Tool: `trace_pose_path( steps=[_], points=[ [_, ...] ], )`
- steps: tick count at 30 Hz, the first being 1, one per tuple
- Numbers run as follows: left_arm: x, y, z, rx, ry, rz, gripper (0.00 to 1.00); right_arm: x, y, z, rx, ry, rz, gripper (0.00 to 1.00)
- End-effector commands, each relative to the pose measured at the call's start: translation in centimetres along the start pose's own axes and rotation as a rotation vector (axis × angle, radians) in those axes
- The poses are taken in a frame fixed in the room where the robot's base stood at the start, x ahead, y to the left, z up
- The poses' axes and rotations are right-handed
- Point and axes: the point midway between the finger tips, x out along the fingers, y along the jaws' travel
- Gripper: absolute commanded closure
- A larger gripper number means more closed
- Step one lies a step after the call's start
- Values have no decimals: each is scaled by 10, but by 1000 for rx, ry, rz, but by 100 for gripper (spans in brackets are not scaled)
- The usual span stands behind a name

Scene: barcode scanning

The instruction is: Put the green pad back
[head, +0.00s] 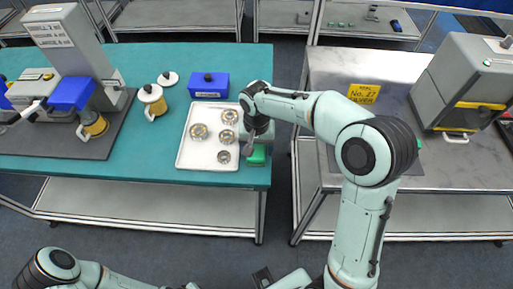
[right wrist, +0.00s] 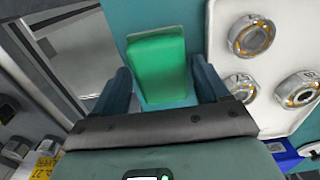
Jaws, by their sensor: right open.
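The green pad (head: 257,154) lies on the teal table (head: 150,155) near its front right corner, just right of the white tray (head: 205,167). In the right wrist view the green pad (right wrist: 157,66) sits between the two open fingers of my right gripper (right wrist: 162,90), with gaps on both sides. My right gripper (head: 249,148) is over the pad in the head view and partly hides it. Part of my left arm shows at the bottom left of the head view, but I do not see its gripper clearly.
The white tray with several round metal parts (head: 199,131) stands close beside the pad. A blue box (head: 208,85) is behind the tray. A gap separates the teal table from the grey table (head: 330,70) on the right, which holds a grey machine (head: 462,75).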

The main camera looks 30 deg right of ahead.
Motion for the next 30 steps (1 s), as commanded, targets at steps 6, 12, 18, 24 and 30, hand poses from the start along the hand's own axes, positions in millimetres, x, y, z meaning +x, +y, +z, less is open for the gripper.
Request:
trace_pose_path(
  steps=[6, 12, 18, 24, 30],
  points=[
    [-7, 4, -3, 2, 5, 2, 100, -47, -1, -1, -1, 5, -5, 26],
    [-14, 7, -6, 3, 9, 3, 100, -88, -1, 0, -2, 4, -4, 26],
    [-18, 9, -8, 4, 12, 4, 100, -110, 0, 0, -1, 3, -3, 26],
    [-19, 9, -8, 4, 12, 4, 100, -113, 0, 0, -1, 0, -1, 26],
    [-18, 9, -8, 4, 12, 4, 100, -113, 0, 0, -1, 0, -1, 26]
  ],
)
